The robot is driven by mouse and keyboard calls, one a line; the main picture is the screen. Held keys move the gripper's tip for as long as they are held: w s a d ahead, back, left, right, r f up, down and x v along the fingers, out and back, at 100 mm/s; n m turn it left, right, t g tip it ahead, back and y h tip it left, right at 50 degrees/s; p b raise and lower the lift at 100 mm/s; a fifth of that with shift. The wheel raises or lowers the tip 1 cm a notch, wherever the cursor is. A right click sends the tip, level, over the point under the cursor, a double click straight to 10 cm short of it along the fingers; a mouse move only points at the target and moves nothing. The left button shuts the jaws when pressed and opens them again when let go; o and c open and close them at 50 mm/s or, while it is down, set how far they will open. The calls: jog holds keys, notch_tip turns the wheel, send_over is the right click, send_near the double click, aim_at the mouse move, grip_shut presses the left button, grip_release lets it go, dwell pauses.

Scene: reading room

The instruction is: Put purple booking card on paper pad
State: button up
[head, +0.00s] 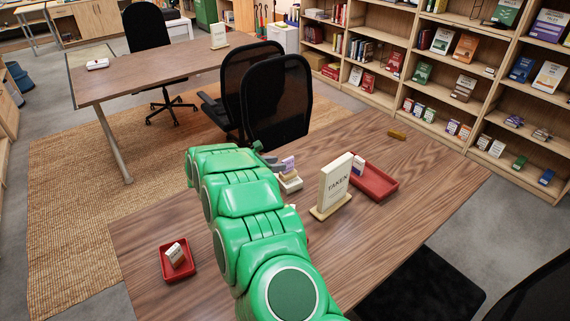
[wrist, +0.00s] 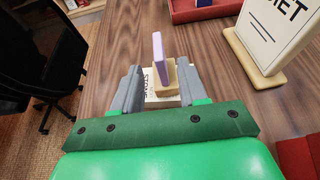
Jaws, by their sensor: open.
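A thin purple booking card (wrist: 159,53) stands upright in a small wooden holder (wrist: 170,78) in the wrist view. In the head view the card (head: 289,163) stands on the desk just beyond my arm. A white block with dark lettering (wrist: 160,94) lies by the holder, partly hidden by my gripper; I cannot tell if it is the paper pad. My gripper (wrist: 158,82) is open, its grey fingers on either side of the holder's near side, with the card beyond the fingertips. In the head view my gripper (head: 268,158) is mostly hidden behind my green arm.
A cream upright sign (head: 335,185) stands right of the card. Behind it is a red tray (head: 383,188) holding a small card. Another red tray (head: 165,270) with a small block is at front left. Black chairs (head: 277,105) stand behind the desk.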

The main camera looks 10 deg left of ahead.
jog(key=shift+v, duration=2)
